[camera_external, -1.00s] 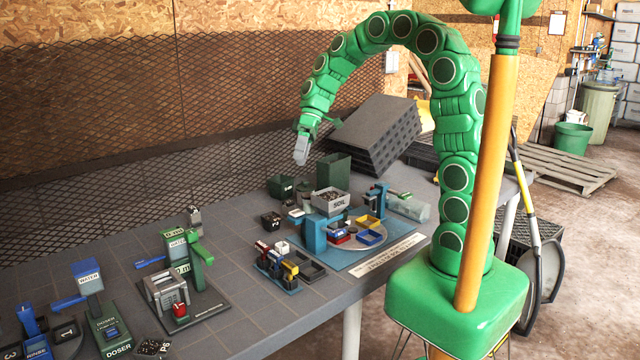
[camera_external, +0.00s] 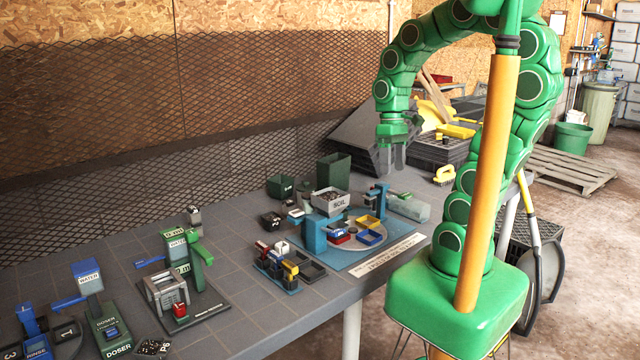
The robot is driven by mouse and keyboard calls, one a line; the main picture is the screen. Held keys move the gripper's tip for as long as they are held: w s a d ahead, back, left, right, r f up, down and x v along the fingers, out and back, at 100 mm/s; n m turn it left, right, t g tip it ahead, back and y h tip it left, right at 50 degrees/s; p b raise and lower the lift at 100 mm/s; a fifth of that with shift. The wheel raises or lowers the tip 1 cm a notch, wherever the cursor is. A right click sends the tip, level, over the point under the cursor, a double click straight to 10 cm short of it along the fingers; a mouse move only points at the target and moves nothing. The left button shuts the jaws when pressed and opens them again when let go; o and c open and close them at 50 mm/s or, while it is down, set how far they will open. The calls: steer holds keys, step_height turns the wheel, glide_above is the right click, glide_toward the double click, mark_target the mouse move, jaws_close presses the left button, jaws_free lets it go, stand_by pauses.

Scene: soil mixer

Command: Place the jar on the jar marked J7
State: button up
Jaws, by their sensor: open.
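My green arm reaches in from the right and bends down over the far right part of the table. My gripper (camera_external: 392,160) points down with grey fingers spread apart and nothing between them. It is in the air above and behind the soil station. No jar marked J7 can be made out; markings on the small items are too small to read. Small dark containers (camera_external: 271,219) stand left of the soil station. A clear cylinder (camera_external: 408,207) lies at its right end, partly behind the blue post.
The soil station (camera_external: 375,262) has a grey SOIL hopper (camera_external: 330,202) and colored trays. A tall dark green bin (camera_external: 333,172) stands behind it. Dark stacked trays (camera_external: 440,150) are at the back right.

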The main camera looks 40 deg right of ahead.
steer(key=s+d+m+h, duration=0.1)
steer(key=s+d, duration=0.2)
steer(key=s, duration=0.2)
steer(key=shift+s+d+f+m, duration=0.3)
steer(key=shift+d+m, duration=0.05)
steer(key=shift+m, duration=0.05)
stand_by(0.8)
